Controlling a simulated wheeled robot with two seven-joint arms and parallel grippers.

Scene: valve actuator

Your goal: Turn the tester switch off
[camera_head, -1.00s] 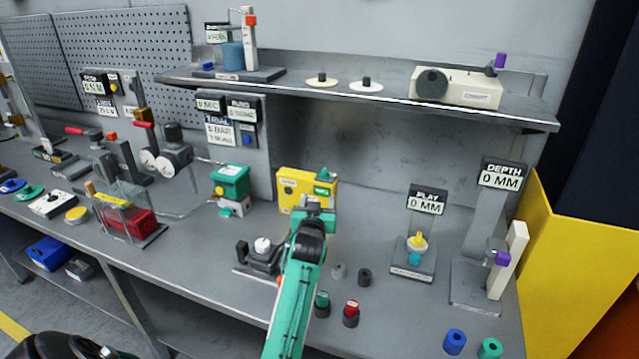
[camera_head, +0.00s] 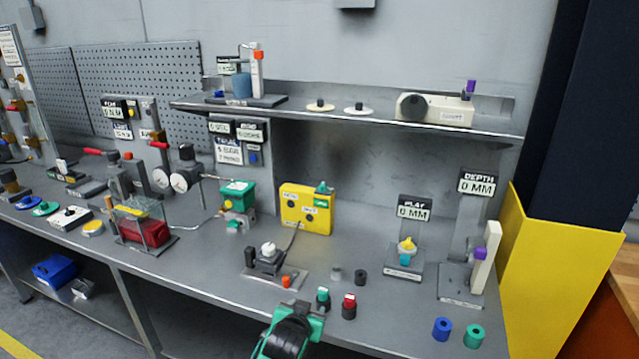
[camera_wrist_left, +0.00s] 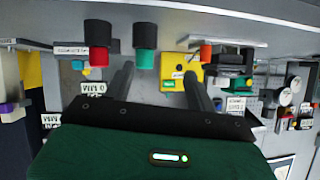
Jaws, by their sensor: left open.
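The yellow box (camera_head: 303,212), likely the tester, stands on the bench against the back panel. It has dark round sockets, small labels and a green switch (camera_head: 323,187) on its top right; whether the switch is on or off is too small to tell. The box also shows upside down in the left wrist view (camera_wrist_left: 180,68). My left gripper (camera_head: 303,309) is open and empty near the bench's front edge, well in front of the box. Its two dark fingers stand apart in the left wrist view (camera_wrist_left: 160,72). My right gripper is not in view.
A green-topped plug (camera_head: 323,298) and a red-topped plug (camera_head: 349,306) stand close by my left gripper. A fixture with a white knob (camera_head: 268,250) sits before the yellow box. A shelf (camera_head: 350,117) overhangs the bench.

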